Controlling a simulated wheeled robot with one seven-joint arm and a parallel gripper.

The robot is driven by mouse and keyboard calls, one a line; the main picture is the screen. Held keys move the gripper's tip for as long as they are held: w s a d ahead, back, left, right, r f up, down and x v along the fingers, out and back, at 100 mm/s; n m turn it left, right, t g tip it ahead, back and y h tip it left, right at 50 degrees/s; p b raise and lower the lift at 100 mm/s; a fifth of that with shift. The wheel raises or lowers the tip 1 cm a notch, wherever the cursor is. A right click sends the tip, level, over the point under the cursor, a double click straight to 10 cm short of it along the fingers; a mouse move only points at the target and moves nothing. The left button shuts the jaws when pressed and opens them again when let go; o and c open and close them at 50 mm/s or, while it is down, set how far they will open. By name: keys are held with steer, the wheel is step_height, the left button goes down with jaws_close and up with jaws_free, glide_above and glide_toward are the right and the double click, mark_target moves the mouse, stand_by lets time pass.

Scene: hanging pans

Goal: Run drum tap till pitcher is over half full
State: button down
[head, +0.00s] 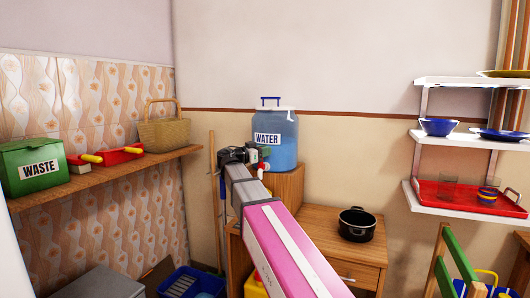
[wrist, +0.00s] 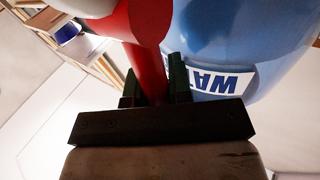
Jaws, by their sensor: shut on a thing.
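The blue drum (head: 283,135) with a WATER label stands on a wooden box (head: 289,183) in the head view. Its blue wall also fills the upper right of the wrist view (wrist: 225,40). A red tap part (head: 263,166) shows at the drum's lower front. In the wrist view, my gripper (wrist: 155,82) has its dark fingers either side of a red tap handle (wrist: 145,45) and is shut on it. In the head view my gripper (head: 252,155) is at the drum's front, partly behind my wrist. I cannot make out a pitcher, its level or any running water.
A black pot (head: 356,224) stands on the wooden cabinet (head: 320,225) right of my arm. A shelf (head: 110,172) at left holds a green WASTE bin (head: 35,165) and a basket (head: 163,128). White shelves (head: 470,139) with dishes hang at right.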

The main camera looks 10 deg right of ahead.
steer(key=shift+s+a+f+m+h, duration=0.1)
steer(key=shift+s+a+m+h, duration=0.25)
steer(key=shift+m+h, duration=0.3)
steer(key=shift+s+a+r+m+h, duration=0.1)
steer(key=shift+s+a+m+h, duration=0.1)
steer(key=shift+s+m+h, duration=0.4)
steer(key=shift+s+a+f+m+h, duration=0.1)
steer(key=shift+s+a+m+h, duration=0.15)
steer(key=shift+m+h, duration=0.4)
steer(key=c, duration=1.3)
jaws_free()
steer(key=shift+a, duration=0.1)
steer(key=v, duration=1)
steer(key=shift+s+a+f, duration=0.2)
steer(key=shift+a+f, duration=0.05)
steer(key=shift+f, duration=0.15)
